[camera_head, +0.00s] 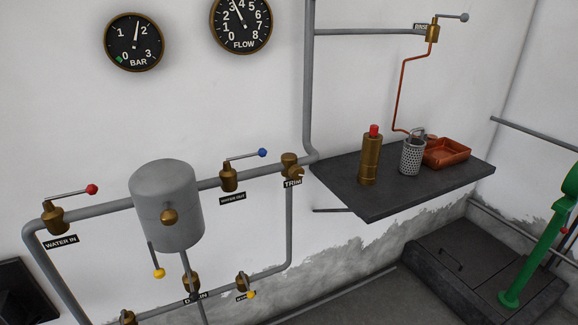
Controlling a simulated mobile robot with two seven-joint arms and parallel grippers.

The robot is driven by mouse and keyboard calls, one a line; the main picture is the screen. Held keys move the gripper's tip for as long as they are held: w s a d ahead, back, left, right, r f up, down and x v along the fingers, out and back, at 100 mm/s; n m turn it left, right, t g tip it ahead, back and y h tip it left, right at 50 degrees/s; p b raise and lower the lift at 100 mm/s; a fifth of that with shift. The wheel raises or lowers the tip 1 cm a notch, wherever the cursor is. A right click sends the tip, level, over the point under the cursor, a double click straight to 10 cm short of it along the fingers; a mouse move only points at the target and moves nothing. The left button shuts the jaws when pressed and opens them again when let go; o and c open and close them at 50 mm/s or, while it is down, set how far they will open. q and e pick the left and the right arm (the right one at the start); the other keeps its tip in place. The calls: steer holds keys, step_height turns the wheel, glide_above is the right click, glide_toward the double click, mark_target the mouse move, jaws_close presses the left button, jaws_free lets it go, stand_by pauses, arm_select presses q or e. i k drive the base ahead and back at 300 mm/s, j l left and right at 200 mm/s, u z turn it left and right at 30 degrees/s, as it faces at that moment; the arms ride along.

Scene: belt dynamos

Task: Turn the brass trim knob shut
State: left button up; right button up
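The brass trim knob (291,168) sits on the grey pipe at the middle of the view, just above a dark label reading TRIM (293,183). It is small here, and I cannot tell from its look how far it is turned. Neither of my grippers shows in the head view, so nothing of mine touches the knob.
A dark shelf (385,203) right of the knob holds a brass cylinder (370,158), a perforated metal basket (412,157) and a copper tray (462,149). Left are a grey tank (165,190), the blue-handled water out valve (229,178) and red-handled water in valve (54,217).

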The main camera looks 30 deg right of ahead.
mark_target(295, 172)
steer(key=z, duration=0.85)
